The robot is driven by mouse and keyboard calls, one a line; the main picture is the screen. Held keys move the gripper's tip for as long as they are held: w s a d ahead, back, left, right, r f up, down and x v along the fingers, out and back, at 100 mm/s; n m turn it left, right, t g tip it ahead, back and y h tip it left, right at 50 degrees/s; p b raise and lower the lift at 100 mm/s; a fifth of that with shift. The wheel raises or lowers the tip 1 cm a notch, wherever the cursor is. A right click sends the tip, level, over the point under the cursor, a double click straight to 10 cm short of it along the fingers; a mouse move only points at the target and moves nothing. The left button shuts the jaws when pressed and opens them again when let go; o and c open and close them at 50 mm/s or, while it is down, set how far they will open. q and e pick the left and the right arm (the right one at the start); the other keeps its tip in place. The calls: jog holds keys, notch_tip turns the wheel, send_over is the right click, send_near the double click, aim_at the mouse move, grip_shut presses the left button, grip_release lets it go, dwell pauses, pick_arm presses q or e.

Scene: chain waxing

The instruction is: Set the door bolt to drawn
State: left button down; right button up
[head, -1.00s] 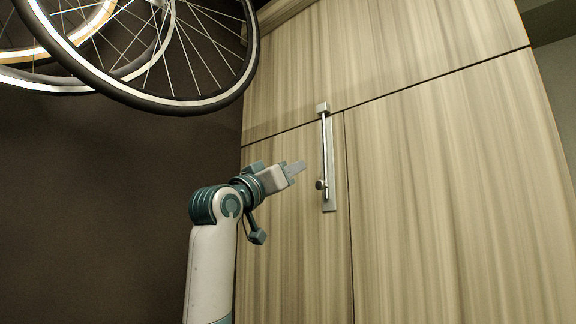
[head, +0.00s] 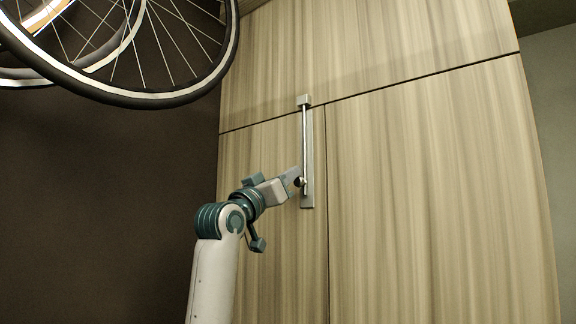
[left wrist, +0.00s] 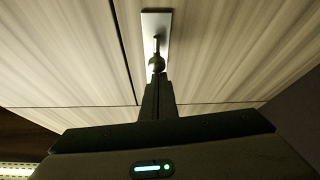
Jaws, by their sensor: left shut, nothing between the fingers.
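The door bolt (head: 307,140) is a slim metal rod on a narrow upright plate on the wooden cabinet front. Its top end sits in a small square keeper (head: 304,100) above the horizontal seam. A round knob (head: 300,182) is near the plate's lower end. My left gripper (head: 294,177) is shut and empty, with its fingertips at the knob. In the left wrist view the shut fingers (left wrist: 157,98) point at the knob (left wrist: 156,63) and overlap its lower edge; I cannot tell whether they touch. My right gripper is not in view.
The tall wooden cabinet (head: 420,180) fills the middle and right, with a vertical seam just right of the bolt. Bicycle wheels (head: 150,97) hang at the upper left. The dark wall (head: 90,200) at left is bare.

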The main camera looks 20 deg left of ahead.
pick_arm(q)
jog(key=shift+f, duration=0.15)
